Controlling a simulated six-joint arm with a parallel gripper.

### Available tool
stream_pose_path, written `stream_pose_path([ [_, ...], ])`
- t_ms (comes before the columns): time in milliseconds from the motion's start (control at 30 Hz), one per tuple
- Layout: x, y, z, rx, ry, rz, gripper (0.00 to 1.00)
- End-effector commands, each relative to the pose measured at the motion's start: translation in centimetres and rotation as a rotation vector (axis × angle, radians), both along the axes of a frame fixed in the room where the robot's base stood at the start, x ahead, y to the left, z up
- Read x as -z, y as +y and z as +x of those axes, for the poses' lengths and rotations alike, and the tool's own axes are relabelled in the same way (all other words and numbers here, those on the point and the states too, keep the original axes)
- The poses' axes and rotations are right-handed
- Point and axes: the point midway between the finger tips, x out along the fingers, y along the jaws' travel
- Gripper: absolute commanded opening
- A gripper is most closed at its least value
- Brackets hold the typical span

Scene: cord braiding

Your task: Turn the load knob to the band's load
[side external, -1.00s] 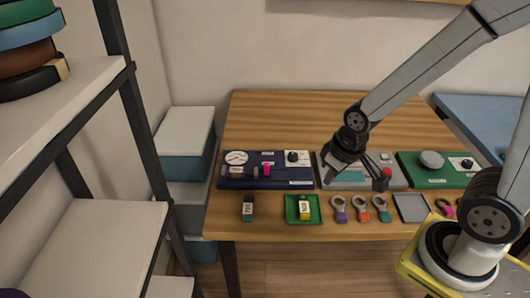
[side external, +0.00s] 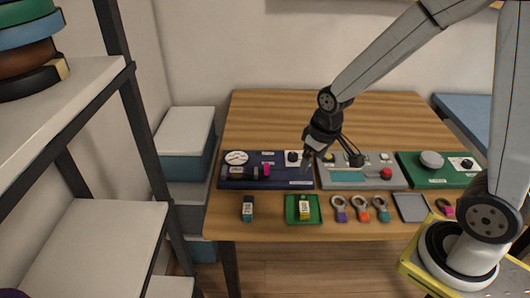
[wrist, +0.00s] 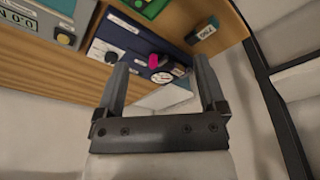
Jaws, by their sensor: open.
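A black knob (side external: 292,156) sits on a white plate at the back right of the blue panel (side external: 235,184). It also shows in the wrist view (wrist: 110,57), beside the left finger. Its pointer and scale are too small to read. A round white gauge (side external: 236,158) is at the panel's back left, with a magenta piece (side external: 266,169) beside a dark cylinder in front. A small yellow-and-white marked piece (side external: 304,208) lies in the green tray (side external: 290,219); its writing is unreadable.
The grey panel (side external: 345,185) carries a red button (side external: 386,174). A green panel (side external: 410,172) stands to its right. Several ring-ended tags (side external: 360,205) and a grey tray (side external: 410,208) line the front. The wood behind the panels is clear.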

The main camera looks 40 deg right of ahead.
Motion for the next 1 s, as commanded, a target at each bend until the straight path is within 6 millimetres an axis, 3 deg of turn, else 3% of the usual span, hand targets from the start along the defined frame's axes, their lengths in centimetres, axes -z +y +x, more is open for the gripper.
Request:
stream_pose_path([
  [200,1.0,-2.6,5.3,-0.028,0.042,-0.011,0.90],
  [500,3.4,-6.8,11.4,-0.073,0.097,-0.017,0.90],
  [800,6.8,-11.6,15.9,-0.117,0.148,-0.013,0.90],
  [1000,9.0,-14.3,17.8,-0.144,0.176,-0.008,0.90],
])
